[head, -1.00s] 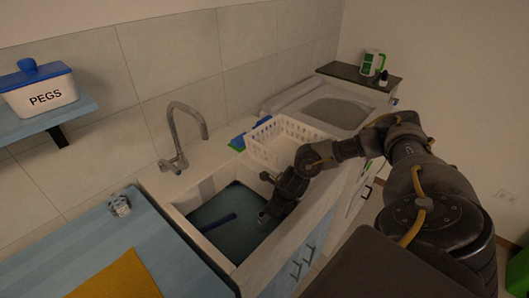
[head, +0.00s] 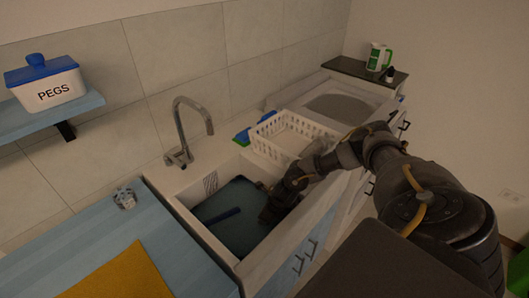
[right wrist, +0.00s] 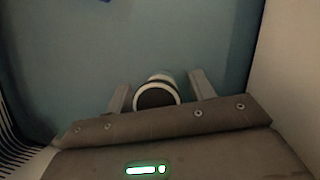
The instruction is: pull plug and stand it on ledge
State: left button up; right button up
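The sink (head: 181,209) holds dark blue-green water. My right gripper (head: 268,216) reaches down into its right side. In the right wrist view, a round plug (right wrist: 156,97) with a pale rim and dark face lies between the two fingers of my right gripper (right wrist: 160,94). A gap shows on each side, so the fingers are open around it and not gripping. In the head view the plug is hidden by the gripper. The pale ledge (head: 166,178) runs behind the sink by the tap. My left gripper is not in view.
A chrome tap (head: 182,130) stands behind the sink. A white dish rack (head: 290,137) is to its right. A blue stick-like thing (head: 222,215) lies in the sink. A small metal object (head: 125,198) sits on the blue counter (head: 178,258). A PEGS box (head: 50,92) is on the shelf.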

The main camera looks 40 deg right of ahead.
jog(key=c, duration=0.8)
jog(key=shift+r, duration=0.1)
jog(key=shift+c, duration=0.2)
jog(key=shift+r+p, duration=0.9)
jog(key=shift+r, duration=0.05)
jog(key=shift+r, duration=0.35)
jog(key=shift+r+p, duration=0.25)
jog(key=shift+p, duration=0.25)
jog(key=shift+r+p, duration=1.55)
jog(key=shift+r, duration=0.35)
jog(key=shift+w+a, duration=0.1)
